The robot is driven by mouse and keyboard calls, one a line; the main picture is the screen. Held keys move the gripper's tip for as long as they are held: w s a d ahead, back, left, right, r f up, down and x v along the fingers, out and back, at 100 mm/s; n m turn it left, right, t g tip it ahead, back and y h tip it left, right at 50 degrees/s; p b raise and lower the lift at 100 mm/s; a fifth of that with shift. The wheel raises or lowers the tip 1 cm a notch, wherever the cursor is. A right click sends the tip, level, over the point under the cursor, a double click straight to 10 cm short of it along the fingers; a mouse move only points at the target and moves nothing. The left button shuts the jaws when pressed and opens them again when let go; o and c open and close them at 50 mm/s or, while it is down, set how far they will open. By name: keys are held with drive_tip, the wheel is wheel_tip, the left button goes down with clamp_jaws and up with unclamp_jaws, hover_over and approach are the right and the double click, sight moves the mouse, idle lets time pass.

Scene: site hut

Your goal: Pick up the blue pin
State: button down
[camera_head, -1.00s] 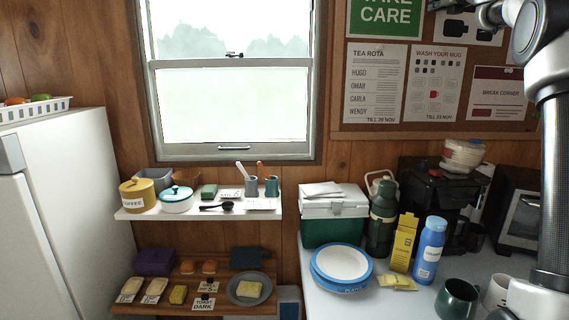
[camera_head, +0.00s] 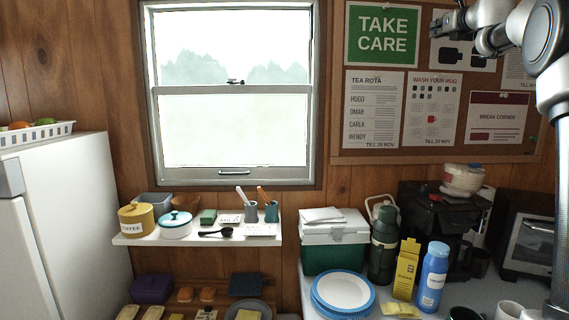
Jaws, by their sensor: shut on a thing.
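My gripper (camera_head: 438,27) is at the top right, in front of the upper part of the cork board (camera_head: 437,153), to the right of the green "Take care" sign (camera_head: 383,34). Its fingers are small and dark in this view. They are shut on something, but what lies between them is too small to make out. I cannot pick out the blue pin anywhere in the view.
Posters, including the tea rota (camera_head: 372,108) and the break corner sheet (camera_head: 497,117), hang on the board. Below it, the worktop holds a green cool box (camera_head: 334,252), plates (camera_head: 343,292), a flask (camera_head: 383,245), a blue bottle (camera_head: 432,278) and a coffee machine (camera_head: 425,215).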

drive_tip(key=shift+s, duration=0.15)
drive_tip(key=s+r, duration=0.2)
drive_tip(key=s, duration=0.2)
drive_tip(key=shift+s+d+r, duration=0.1)
drive_tip(key=shift+s+r, duration=0.25)
drive_tip(key=shift+r, duration=0.05)
idle(0.5)
